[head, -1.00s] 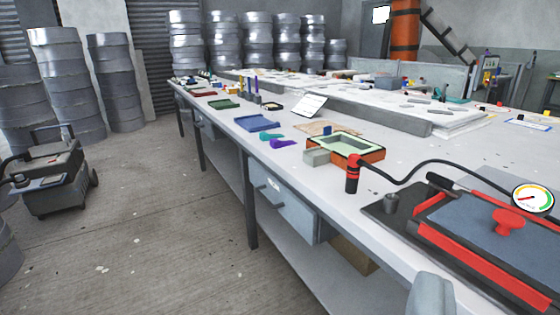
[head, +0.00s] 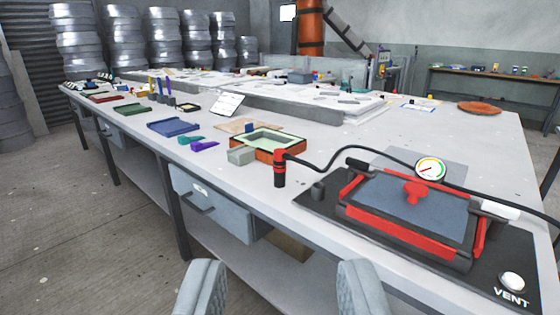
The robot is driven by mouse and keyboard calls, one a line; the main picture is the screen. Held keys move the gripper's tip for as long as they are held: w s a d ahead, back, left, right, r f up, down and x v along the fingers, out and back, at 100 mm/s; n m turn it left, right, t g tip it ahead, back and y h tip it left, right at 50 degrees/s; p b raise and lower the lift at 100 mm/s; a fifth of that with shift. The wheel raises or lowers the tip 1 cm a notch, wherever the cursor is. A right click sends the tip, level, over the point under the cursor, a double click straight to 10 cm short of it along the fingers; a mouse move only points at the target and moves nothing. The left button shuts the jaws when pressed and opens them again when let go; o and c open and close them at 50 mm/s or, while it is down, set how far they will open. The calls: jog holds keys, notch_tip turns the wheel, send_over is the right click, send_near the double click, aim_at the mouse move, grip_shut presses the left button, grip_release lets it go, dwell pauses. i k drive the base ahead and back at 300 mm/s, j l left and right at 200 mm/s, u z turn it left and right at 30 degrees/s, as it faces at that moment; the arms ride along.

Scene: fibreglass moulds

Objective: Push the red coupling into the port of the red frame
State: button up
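The red coupling (head: 280,168), with black bands, stands upright near the table's front edge, left of the dark base plate. A black hose leads from its top to the right. The red frame (head: 408,239) surrounds a grey-blue panel with a red knob (head: 413,192) on the dark plate. A short dark cylinder (head: 318,191) stands at the plate's left corner; I cannot tell whether it is the port. My gripper (head: 282,266) is open and empty, its two grey fingers wide apart at the bottom of the view, in front of the table and nearer than the coupling.
A round gauge (head: 430,169) sits behind the frame, by the hose. A VENT button (head: 513,282) is at the plate's right corner. An orange-sided mould (head: 268,143) and a grey block (head: 241,156) lie behind the coupling.

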aim_at(280, 156)
jog(key=i+j+z, duration=0.35)
jog(key=i, duration=0.15)
jog(key=i+j+z, duration=0.35)
jog(key=i+l, duration=0.1)
